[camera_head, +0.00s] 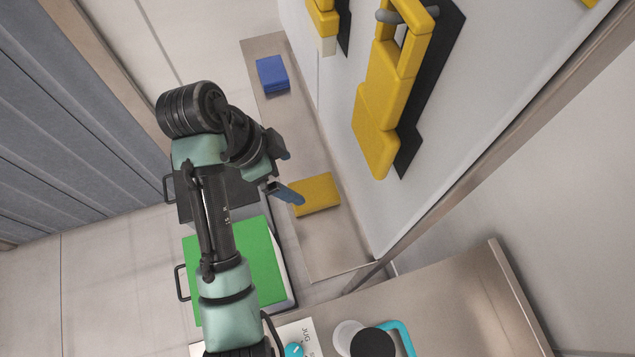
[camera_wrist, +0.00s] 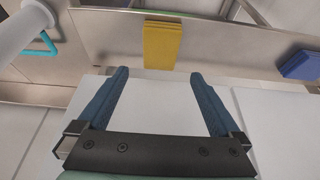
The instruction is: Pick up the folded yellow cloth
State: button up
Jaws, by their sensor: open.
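The folded yellow cloth (camera_head: 316,194) lies flat on a narrow brown metal shelf (camera_head: 328,247) against the wall. It also shows in the wrist view (camera_wrist: 163,46), beyond and between my fingers. My gripper (camera_head: 289,175) is open, with one blue finger showing close to the cloth's left edge in the head view. In the wrist view both blue fingers of my gripper (camera_wrist: 160,85) are apart with nothing between them. The fingertips appear short of the cloth. Whether a finger touches it in the head view I cannot tell.
A blue folded cloth (camera_head: 272,75) lies farther along the shelf. Yellow tools (camera_head: 385,90) hang on the wall above. A green-topped case (camera_head: 262,262) stands beside my arm. A white jug with a turquoise handle (camera_head: 401,338) stands on a lower-right metal surface (camera_head: 455,300).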

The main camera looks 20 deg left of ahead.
aim_at(312, 192)
jog(key=b+x, duration=0.2)
jog(key=x, duration=0.1)
jog(key=shift+f, duration=0.25)
jog(key=shift+w+d+f+p, duration=0.2)
jog(key=shift+f+p, duration=0.1)
jog(key=shift+p, duration=0.15)
jog(key=shift+x, duration=0.85)
jog(key=p+x, duration=0.1)
jog(key=x, duration=0.3)
jog(key=shift+d+f+p, duration=0.1)
jog(key=shift+f+p, duration=0.1)
jog(key=shift+p, duration=0.2)
jog(key=shift+f, duration=0.2)
jog(key=shift+f, duration=0.25)
jog(key=c, duration=1.3)
jog(key=shift+r, duration=0.1)
